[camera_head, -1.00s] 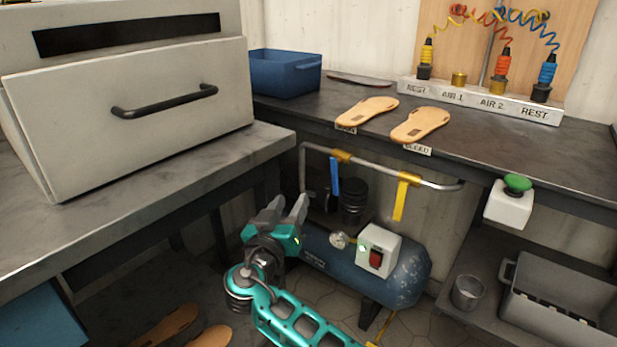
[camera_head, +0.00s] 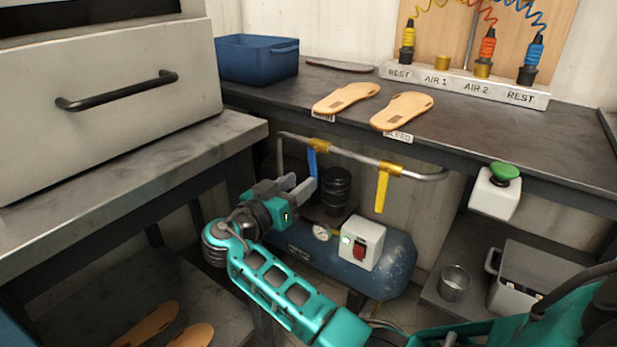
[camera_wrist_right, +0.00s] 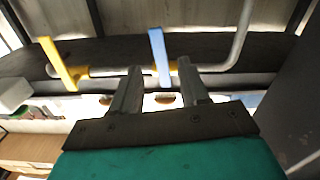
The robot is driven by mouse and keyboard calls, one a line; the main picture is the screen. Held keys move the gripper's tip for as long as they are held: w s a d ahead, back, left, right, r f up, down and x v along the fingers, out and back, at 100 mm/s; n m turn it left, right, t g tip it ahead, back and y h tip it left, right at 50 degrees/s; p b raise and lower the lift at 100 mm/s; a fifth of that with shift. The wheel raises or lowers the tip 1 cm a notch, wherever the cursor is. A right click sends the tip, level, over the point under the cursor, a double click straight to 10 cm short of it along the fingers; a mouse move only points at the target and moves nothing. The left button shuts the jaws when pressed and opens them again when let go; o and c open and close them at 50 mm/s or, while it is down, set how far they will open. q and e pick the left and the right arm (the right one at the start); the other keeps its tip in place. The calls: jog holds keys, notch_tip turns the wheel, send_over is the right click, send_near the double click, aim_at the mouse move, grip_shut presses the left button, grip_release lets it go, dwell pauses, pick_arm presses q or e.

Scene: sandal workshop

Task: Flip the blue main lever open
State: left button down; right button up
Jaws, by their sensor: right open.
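The blue main lever (camera_head: 312,163) hangs down from the yellow valve body (camera_head: 320,145) on the grey pipe under the bench. My right gripper (camera_head: 302,186) is open and empty, with its fingertips close to the lever's lower part. In the right wrist view, the blue lever (camera_wrist_right: 160,55) lies across the gap between the two fingertips (camera_wrist_right: 158,78). I cannot tell whether either finger touches it. My left gripper is not in view.
A yellow lever (camera_head: 381,190) hangs further right on the same pipe (camera_head: 352,158). Below are a dark cylinder (camera_head: 337,190), a gauge (camera_head: 321,232) and a blue tank (camera_head: 398,262) with a switch box. The left table (camera_head: 235,130) stands close to my gripper.

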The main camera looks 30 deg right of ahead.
aim_at(313, 173)
jog(key=shift+x, duration=2.35)
grip_shut()
